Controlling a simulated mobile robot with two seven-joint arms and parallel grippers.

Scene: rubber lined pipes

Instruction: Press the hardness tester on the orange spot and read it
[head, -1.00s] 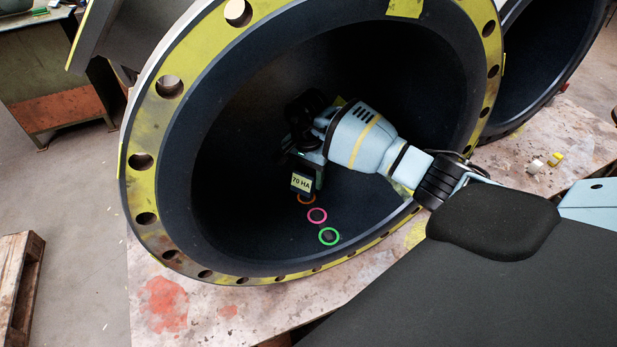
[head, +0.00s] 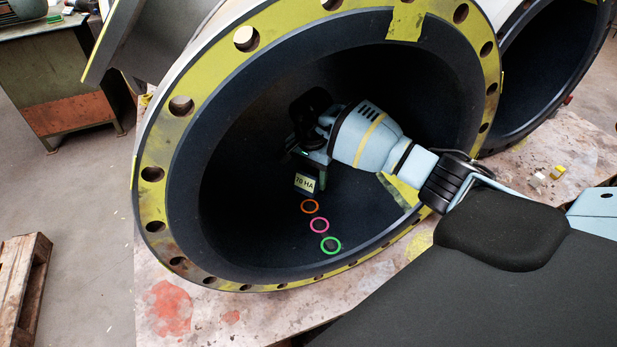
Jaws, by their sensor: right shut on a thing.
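My right arm reaches into the open mouth of the large pipe, and my right gripper (head: 313,142) is shut on the hardness tester (head: 304,184). The tester's pale display reads "70 HA". The gripper's fingers are dark and hard to make out against the black lining. The orange spot (head: 310,206) is a ring on the lining, just below the tester and fully uncovered. A pink ring (head: 319,224) and a green ring (head: 331,245) lie below it, toward the pipe's rim. The gap between tester and lining is hard to judge. My left gripper is not in view.
The pipe's yellow flange (head: 152,205) with bolt holes surrounds the opening, close under my right arm. A second pipe (head: 545,75) lies at the right. Small yellow and white pieces sit on the stained table (head: 575,150). A wooden pallet (head: 22,285) is at lower left.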

